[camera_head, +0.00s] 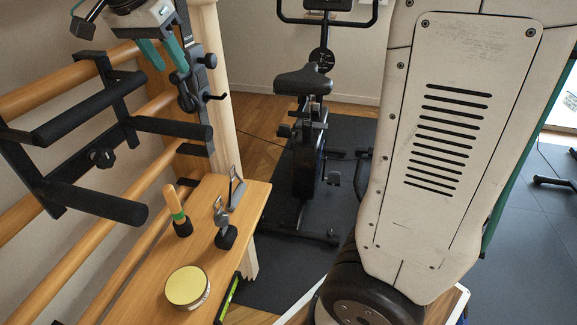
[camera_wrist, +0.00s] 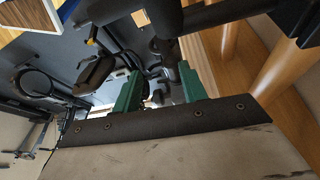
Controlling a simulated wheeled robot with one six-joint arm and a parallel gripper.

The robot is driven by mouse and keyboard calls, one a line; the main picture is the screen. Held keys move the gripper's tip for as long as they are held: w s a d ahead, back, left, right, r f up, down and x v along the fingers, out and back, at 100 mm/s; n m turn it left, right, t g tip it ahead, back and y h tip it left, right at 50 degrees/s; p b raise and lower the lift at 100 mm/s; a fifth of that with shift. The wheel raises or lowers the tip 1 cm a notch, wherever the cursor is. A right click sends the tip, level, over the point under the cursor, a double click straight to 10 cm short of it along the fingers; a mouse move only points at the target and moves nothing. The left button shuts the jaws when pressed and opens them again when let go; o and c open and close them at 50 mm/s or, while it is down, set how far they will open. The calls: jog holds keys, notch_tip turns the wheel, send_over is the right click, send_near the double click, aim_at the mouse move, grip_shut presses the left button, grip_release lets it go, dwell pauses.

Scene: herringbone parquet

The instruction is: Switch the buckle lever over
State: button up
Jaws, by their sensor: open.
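A black buckle-like fitting (camera_head: 187,88) with round knobs and a small hook sits on the wooden upright of the wall bars in the head view. I cannot tell for sure which part is its lever. My gripper (camera_head: 163,52) is at the top left, beside and slightly above the fitting, with its green fingers pointing down. In the wrist view, my gripper (camera_wrist: 160,78) has its two green fingers apart, with no object clearly held between them. Dark parts of the bar attachment (camera_wrist: 168,20) show just past the fingers. Contact cannot be told.
A black padded bracket (camera_head: 120,130) juts from the wall bars. Below, a wooden shelf (camera_head: 150,285) holds a round tin (camera_head: 187,287), a wooden-handled item (camera_head: 177,213) and small metal tools. An exercise bike (camera_head: 305,130) stands beyond on a dark mat.

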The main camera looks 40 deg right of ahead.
jog(key=s+d+f+n+y, duration=0.1)
jog(key=s+f+n, duration=0.3)
jog(key=s, duration=0.5)
jog(key=s+d+f+n+y, duration=0.1)
jog(key=s+f+n, duration=0.3)
jog(key=s, duration=0.5)
jog(key=s+d+f+n+y, duration=0.2)
jog(key=s+d+f+n, duration=0.1)
jog(key=s, duration=0.6)
jog(key=shift+f+n, duration=0.5)
jog(key=shift+n, duration=0.3)
